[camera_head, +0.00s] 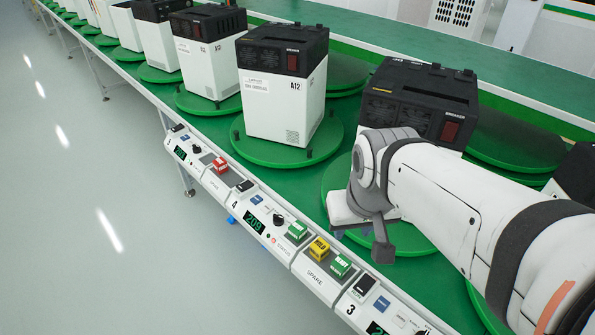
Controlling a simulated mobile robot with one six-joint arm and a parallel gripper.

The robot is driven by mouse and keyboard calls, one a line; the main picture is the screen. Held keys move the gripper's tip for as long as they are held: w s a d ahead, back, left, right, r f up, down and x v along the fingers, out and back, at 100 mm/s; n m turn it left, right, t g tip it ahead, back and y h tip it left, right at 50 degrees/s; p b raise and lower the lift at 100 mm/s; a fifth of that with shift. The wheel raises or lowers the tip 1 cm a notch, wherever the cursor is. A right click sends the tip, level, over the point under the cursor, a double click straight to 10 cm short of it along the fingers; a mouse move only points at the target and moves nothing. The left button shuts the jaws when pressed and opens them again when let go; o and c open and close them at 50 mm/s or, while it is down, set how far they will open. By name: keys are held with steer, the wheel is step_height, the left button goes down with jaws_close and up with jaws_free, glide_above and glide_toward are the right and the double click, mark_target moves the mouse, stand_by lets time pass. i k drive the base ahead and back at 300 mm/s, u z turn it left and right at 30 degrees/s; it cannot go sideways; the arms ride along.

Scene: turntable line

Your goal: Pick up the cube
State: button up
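Several small cube-like blocks sit on the sloped control panel along the line's front edge. A red cube (220,166) is furthest up the panel. A green cube (297,230), a yellow cube (319,248) and a second green cube (341,265) stand in a row nearer to me. My gripper (372,240) hangs just right of the nearer green cube, beyond the panel edge and over a green turntable. A dark finger points down. The fingers' opening is hidden by the wrist, and nothing is visibly held.
A black-and-white machine (420,105) stands close behind my wrist. Another, marked A12 (283,85), stands on a green turntable (245,153) further left, with several more beyond. The panel (262,222) carries displays and knobs. The grey floor at left is clear.

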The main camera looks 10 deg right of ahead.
mark_target(296, 231)
steer(key=z, duration=3.2)
steer(key=k, duration=2.1)
steer(key=u, duration=1.85)
steer(key=i, duration=1)
steer(key=u, duration=0.1)
